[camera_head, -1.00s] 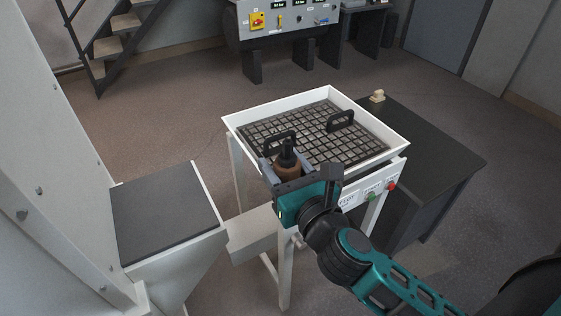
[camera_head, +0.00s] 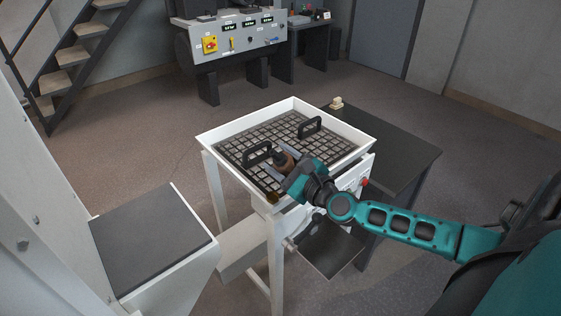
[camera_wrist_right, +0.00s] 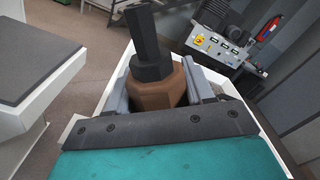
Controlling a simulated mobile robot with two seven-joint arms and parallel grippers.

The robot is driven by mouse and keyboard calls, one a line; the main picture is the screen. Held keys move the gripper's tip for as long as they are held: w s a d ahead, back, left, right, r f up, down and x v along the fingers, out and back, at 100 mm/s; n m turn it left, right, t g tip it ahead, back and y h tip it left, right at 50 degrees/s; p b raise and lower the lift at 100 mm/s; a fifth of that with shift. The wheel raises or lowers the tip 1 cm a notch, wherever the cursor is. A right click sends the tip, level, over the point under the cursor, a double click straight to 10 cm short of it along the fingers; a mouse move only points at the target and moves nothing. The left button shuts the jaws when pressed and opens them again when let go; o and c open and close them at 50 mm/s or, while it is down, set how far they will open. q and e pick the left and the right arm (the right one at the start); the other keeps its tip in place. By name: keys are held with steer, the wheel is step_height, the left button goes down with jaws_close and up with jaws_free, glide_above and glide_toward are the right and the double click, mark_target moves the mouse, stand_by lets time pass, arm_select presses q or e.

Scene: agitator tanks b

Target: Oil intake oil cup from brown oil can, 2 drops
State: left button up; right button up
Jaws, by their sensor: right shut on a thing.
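My right gripper (camera_head: 288,163) is shut on the brown oil can (camera_head: 285,161) and holds it over the front part of the white-rimmed screen tray. In the right wrist view the can (camera_wrist_right: 158,87) sits between the two fingers, its dark spout (camera_wrist_right: 145,42) pointing up in the picture. In the head view the can is small and its exact tilt is hard to tell. A small brownish fitting (camera_head: 272,198) shows at the tray's front edge, below left of the gripper; I cannot tell whether it is the intake oil cup. My left gripper is not in view.
The tray (camera_head: 222,150) has a dark mesh and two black handles (camera_head: 311,126). A dark-topped white housing (camera_head: 150,240) stands at the left. A dark bench (camera_head: 400,150) stands behind right, with a small beige block (camera_head: 337,103). A control panel (camera_head: 235,40) stands at the back.

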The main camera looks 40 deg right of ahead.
mark_target(290, 160)
steer(key=shift+r, duration=0.1)
steer(key=n, duration=0.2)
steer(key=d+n, duration=0.1)
steer(key=n, duration=0.1)
steer(key=d+n+p, duration=0.1)
steer(key=n, duration=0.1)
steer(key=shift+d+f, duration=0.15)
steer(key=shift+f, duration=0.15)
steer(key=shift+w+d+n, duration=0.1)
steer(key=shift+d+n, duration=0.05)
steer(key=shift+n, duration=0.85)
steer(key=n, duration=0.1)
steer(key=f+n+p, duration=0.1)
steer(key=n, duration=0.1)
steer(key=shift+d, duration=0.15)
steer(key=shift+r, duration=0.1)
steer(key=shift+r+n+p, duration=0.5)
steer(key=shift+n+p, duration=0.3)
steer(key=shift+p, duration=0.1)
steer(key=shift+r+n+p, duration=0.2)
steer(key=shift+n+p, duration=0.2)
steer(key=shift+n, duration=0.1)
